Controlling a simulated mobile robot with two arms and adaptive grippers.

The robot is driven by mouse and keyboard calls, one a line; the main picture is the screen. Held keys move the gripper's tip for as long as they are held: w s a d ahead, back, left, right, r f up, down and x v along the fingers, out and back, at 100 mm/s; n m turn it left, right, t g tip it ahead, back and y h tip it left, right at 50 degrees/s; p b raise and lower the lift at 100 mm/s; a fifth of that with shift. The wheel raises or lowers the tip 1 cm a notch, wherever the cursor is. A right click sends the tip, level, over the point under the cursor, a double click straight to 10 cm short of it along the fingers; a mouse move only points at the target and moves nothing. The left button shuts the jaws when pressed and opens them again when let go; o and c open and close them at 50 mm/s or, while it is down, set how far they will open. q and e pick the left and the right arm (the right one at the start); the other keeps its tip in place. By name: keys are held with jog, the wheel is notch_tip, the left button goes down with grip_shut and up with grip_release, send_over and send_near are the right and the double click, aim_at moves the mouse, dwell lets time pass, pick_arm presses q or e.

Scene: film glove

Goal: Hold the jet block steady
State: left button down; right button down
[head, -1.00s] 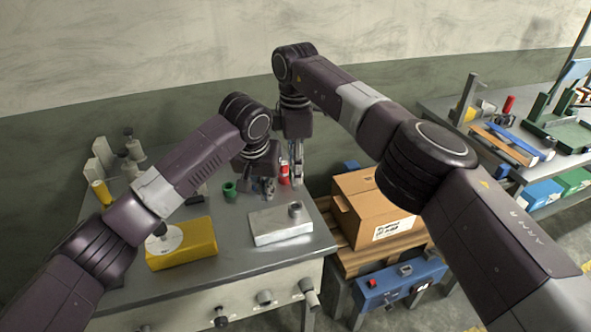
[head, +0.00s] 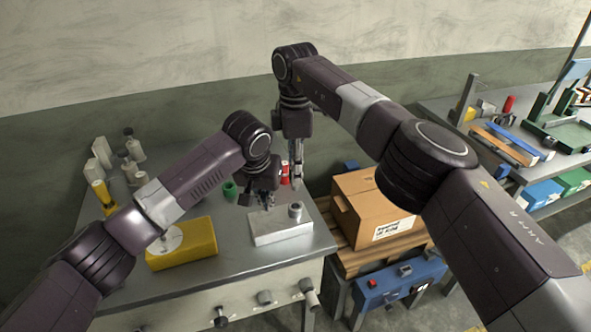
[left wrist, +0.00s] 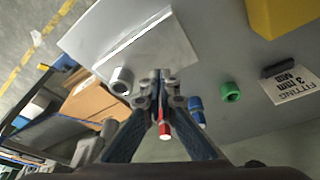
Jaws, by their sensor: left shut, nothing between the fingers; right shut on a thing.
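A pale grey block (head: 280,231), which I take to be the jet block, lies flat on the metal table. A short grey ring-like fitting (head: 295,210) stands at its right rear end. My left gripper (head: 267,205) is shut and empty, low over the block's back edge. In the left wrist view its fingertips (left wrist: 155,77) overlap the block's edge (left wrist: 115,45), beside the fitting (left wrist: 121,80); contact cannot be told. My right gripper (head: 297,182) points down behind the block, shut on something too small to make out.
A red cylinder (head: 285,172) stands beside my right gripper. A green ring (head: 229,190) and a yellow block (head: 185,248) with a white disc are to the left. A blue piece (left wrist: 197,110) shows in the left wrist view. A cardboard box (head: 372,207) stands right of the table.

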aim_at(269, 220)
pick_arm(q)
notch_tip(269, 220, down, 4)
jog(key=shift+f, duration=0.1)
jog(key=shift+s+f, duration=0.1)
jog(key=shift+s+f, duration=0.1)
jog(key=shift+f, duration=0.05)
dwell(0.4)
jog(key=shift+r+p, duration=0.2)
jog(key=shift+p, duration=0.1)
